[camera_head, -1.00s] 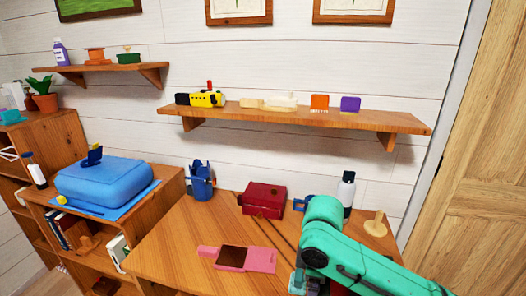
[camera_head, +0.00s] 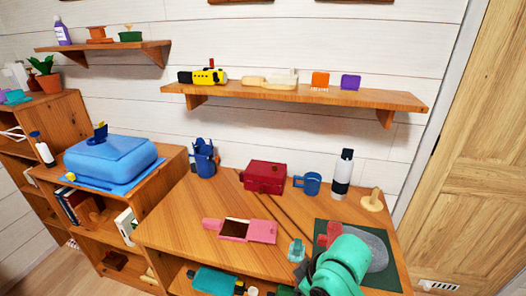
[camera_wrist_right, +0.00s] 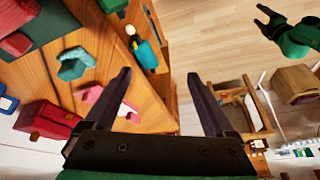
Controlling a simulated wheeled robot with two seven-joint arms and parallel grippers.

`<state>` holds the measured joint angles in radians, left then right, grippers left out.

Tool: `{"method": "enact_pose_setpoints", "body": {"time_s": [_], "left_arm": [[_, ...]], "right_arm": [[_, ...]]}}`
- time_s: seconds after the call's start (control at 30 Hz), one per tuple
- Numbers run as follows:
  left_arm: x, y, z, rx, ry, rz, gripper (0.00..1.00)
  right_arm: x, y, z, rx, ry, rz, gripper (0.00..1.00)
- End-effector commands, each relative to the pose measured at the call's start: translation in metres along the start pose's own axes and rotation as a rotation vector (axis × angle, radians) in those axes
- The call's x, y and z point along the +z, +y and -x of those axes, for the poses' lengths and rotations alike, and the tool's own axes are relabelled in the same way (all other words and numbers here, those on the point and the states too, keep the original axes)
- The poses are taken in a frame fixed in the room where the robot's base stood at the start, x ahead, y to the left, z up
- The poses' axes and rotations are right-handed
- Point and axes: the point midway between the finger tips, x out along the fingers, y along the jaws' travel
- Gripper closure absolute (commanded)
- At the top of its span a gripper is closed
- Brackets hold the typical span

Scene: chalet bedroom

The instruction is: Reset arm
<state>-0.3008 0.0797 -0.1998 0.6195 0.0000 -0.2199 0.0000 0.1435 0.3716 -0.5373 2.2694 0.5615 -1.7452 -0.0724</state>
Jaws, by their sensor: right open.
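My right arm (camera_head: 340,268) shows as green links at the bottom right of the head view, over the desk's front edge. Its gripper cannot be made out there. In the right wrist view my right gripper (camera_wrist_right: 158,88) is open with its two dark fingers wide apart and nothing between them. Beyond the fingers are the desk edge and floor. My left gripper (camera_wrist_right: 264,20) shows at the upper right of the wrist view, with its dark fingers apart and empty over the floor. It is outside the head view.
The desk (camera_head: 180,232) holds a pink case (camera_head: 262,232), red box (camera_head: 264,177), blue mug (camera_head: 308,184), bottle (camera_head: 343,174), teal object (camera_head: 297,250) and dark green mat (camera_head: 390,276). A teal item (camera_head: 214,280) sits on the shelf below.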

Motion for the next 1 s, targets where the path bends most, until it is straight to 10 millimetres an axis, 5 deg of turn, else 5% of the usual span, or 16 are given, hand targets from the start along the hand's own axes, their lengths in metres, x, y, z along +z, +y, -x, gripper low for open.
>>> {"method": "enact_pose_setpoints", "body": {"time_s": [0.27, 0.53, 0.77, 1.0], "left_arm": [[0.0, 0.0, 0.0, 0.0, -0.001, 0.0, 0.31], [0.0, 0.0, 0.0, 0.0, -0.001, 0.0, 0.31], [-0.001, 0.0, 0.0, 0.0, 0.001, 0.0, 0.31], [-0.001, 0.0, 0.0, 0.0, 0.002, 0.0, 0.31]], "right_arm": [[0.093, 0.018, -0.004, 0.149, 0.02, -0.422, 0.11], [0.201, 0.024, 0.016, 0.341, -0.103, -0.688, 0.11], [0.223, 0.035, -0.07, 0.313, -0.134, -0.677, 0.11], [0.282, 0.024, -0.17, 0.284, -0.183, -0.675, 0.11]]}}
